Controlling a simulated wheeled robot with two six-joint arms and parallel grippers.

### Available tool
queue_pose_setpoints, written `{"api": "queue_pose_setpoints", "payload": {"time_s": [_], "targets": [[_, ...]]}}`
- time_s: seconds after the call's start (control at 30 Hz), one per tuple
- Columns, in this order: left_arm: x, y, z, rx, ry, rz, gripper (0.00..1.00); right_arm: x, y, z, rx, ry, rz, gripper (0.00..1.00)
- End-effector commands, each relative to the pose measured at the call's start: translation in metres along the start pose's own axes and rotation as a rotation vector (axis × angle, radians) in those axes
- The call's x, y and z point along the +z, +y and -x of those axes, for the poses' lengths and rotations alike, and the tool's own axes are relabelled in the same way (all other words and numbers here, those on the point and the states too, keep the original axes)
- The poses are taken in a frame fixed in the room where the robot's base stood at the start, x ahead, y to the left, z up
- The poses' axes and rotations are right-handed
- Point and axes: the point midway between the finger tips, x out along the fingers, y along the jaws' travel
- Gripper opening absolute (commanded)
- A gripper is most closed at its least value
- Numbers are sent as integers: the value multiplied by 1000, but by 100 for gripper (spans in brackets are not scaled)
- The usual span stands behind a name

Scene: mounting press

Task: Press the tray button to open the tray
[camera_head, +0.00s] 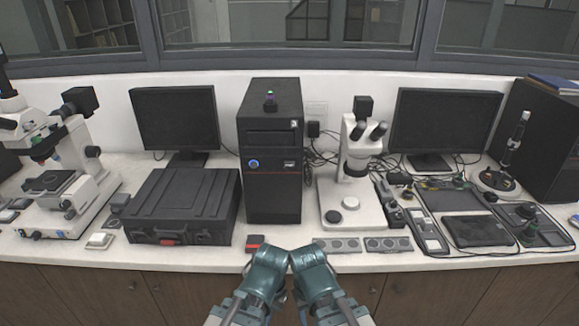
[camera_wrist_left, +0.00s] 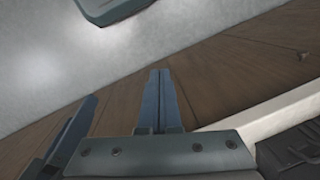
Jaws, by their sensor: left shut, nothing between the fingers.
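A black tower case (camera_head: 272,200) stands upright at the middle of the counter. Its front has a drive tray panel (camera_head: 272,138), a round blue-lit button (camera_head: 253,163) and a small pale button (camera_head: 294,124) near the top right. Which one is the tray button I cannot tell. My left gripper (camera_head: 262,278) is low in front of the counter, apart from the case. In the left wrist view its fingers (camera_wrist_left: 161,100) are together and empty. My right gripper (camera_head: 316,280) is beside it; its fingertips are not clear.
A black case (camera_head: 185,200) lies left of the tower. A white microscope (camera_head: 352,190) stands right of it. A small red-and-black block (camera_head: 255,242) and grey button panels (camera_head: 362,245) line the counter's front edge. Monitors (camera_head: 176,118) stand behind.

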Motion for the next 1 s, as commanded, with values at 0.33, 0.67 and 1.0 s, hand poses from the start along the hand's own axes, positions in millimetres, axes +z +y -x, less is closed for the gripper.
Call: {"api": "queue_pose_setpoints", "payload": {"time_s": [0.33, 0.67, 1.0], "targets": [[-71, 9, 54, 222, 219, 318, 0, 3, 4, 45, 0, 0, 1, 50], [-177, -10, 160, 671, 484, 903, 0, 6, 9, 98, 0, 0, 2, 50], [-226, -48, 229, 976, 584, 1258, 0, 7, 12, 124, 0, 0, 2, 50]]}}
